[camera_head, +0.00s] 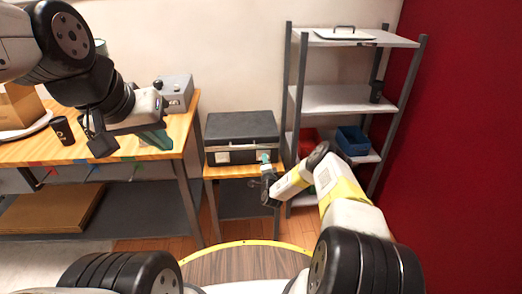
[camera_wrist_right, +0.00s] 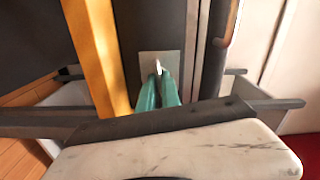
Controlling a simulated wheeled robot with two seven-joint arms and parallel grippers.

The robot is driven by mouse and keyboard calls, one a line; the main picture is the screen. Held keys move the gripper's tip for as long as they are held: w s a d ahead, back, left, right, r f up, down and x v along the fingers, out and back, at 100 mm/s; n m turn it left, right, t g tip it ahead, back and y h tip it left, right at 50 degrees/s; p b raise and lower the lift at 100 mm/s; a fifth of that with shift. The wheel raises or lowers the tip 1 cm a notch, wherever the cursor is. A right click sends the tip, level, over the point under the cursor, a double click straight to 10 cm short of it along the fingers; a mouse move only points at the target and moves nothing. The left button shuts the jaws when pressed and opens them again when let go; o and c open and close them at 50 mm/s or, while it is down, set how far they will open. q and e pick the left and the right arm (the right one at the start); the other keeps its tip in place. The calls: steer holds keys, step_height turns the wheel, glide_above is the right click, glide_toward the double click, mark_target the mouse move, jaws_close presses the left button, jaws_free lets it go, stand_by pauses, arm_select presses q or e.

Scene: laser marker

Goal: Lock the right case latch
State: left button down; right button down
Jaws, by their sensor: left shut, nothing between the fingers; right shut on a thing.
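A black case (camera_head: 241,126) stands closed on a small wooden table (camera_head: 228,171). Its left latch (camera_head: 222,157) is a light plate on the case front. My right gripper (camera_head: 265,159) is at the right end of the case front and partly covers the right latch there. In the right wrist view, the teal fingers of my right gripper (camera_wrist_right: 158,86) are shut on the small light tab of the right latch (camera_wrist_right: 152,60), in front of its grey plate. Whether the latch is locked cannot be told. My left gripper (camera_head: 156,138) is shut and empty, over the workbench on the left.
The long wooden workbench (camera_head: 105,148) holds a grey device (camera_head: 176,90) and a black cup (camera_head: 62,130). A metal shelf rack (camera_head: 330,98) with a blue bin (camera_head: 354,140) and a red bin (camera_head: 307,140) stands right of the case, close to my right arm.

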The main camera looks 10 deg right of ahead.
steer(key=shift+m, duration=1.1)
steer(key=c, duration=1.6)
jaws_free()
steer(key=shift+f, duration=0.1)
steer(key=shift+o, duration=0.2)
steer(key=s, duration=0.7)
steer(key=shift+s, duration=0.4)
